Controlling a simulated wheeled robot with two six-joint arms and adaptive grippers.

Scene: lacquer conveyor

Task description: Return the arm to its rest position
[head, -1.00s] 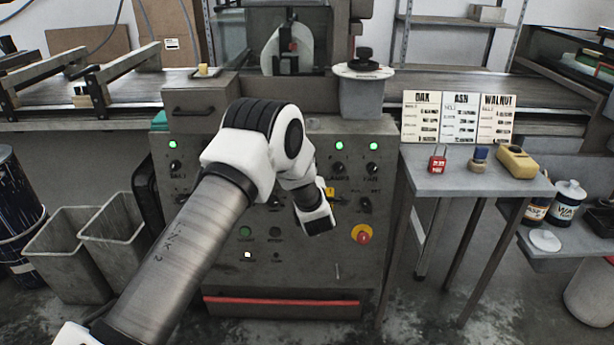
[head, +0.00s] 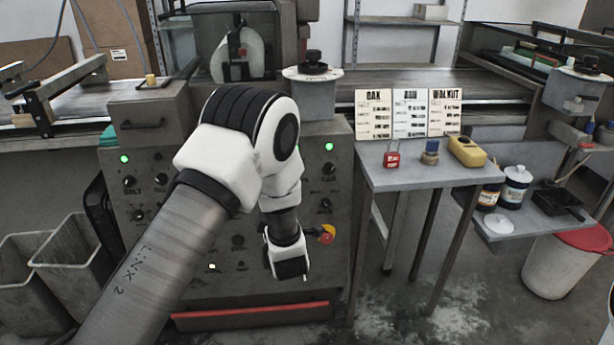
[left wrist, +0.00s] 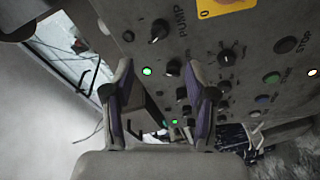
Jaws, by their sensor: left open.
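My left arm (head: 240,150) reaches in from the lower left and bends down in front of the grey control panel (head: 135,215). Its white wrist end (head: 285,258) hangs before the panel's right part, near the red and yellow stop button (head: 327,235). The fingers cannot be made out in the head view. In the left wrist view my left gripper (left wrist: 166,85) is open, with two dark fingers apart and nothing between them. Panel knobs (left wrist: 228,58) and a lit green lamp (left wrist: 147,71) show beyond the fingers. My right gripper is not in view.
A grey side table (head: 425,172) right of the panel holds a red padlock-like item (head: 392,155), a small bottle (head: 430,153) and a yellow device (head: 467,151). Grey bins (head: 75,255) stand at left. A red-lidded bin (head: 565,262) stands at right. The floor between is open.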

